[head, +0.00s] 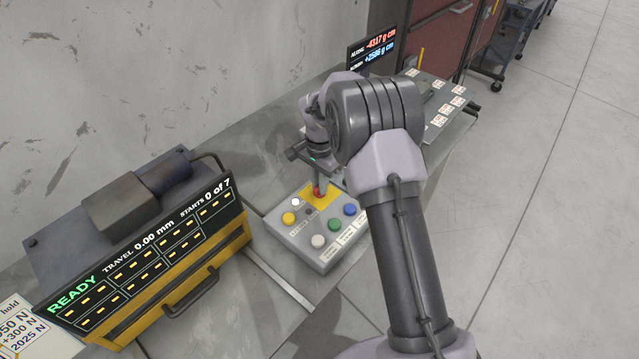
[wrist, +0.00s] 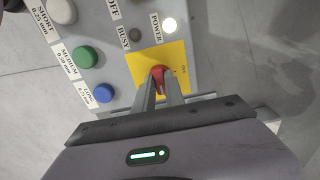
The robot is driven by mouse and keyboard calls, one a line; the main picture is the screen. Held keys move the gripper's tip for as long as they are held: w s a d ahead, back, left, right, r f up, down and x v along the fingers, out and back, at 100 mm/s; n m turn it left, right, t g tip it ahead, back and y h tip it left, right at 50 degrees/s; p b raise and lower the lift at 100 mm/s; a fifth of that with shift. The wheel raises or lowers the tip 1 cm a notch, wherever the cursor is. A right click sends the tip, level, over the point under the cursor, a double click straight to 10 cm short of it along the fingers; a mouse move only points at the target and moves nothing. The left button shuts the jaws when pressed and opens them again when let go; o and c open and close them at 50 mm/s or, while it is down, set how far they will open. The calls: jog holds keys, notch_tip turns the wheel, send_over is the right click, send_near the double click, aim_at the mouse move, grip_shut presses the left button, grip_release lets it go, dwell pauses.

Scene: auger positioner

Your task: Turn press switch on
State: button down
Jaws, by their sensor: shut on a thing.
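The press switch is a red knob (wrist: 158,76) on a yellow plate (wrist: 172,55) of a grey control box (wrist: 115,68). In the wrist view my gripper (wrist: 158,84) has its two fingers close together on the red knob. A white lamp (wrist: 170,25) labelled POWER looks lit, and the BUSY lamp (wrist: 134,34) is dark. In the head view my gripper (head: 320,186) comes down onto the red knob (head: 318,192) at the back of the box (head: 318,256). The fingers partly hide the knob, so its turn position cannot be read.
Green (head: 334,225), blue (head: 350,210), white (head: 318,241) and yellow (head: 289,218) buttons sit close by on the box. A display panel (head: 150,262) reading READY and 0.00 mm stands at left. A second display (head: 371,52) stands behind my arm. Open floor lies at right.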

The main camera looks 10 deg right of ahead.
dwell(0.3)
jog(key=c, duration=1.4)
grip_release()
notch_tip(320, 180, up, 18)
jog(key=p, duration=0.6)
jog(key=shift+f, duration=0.25)
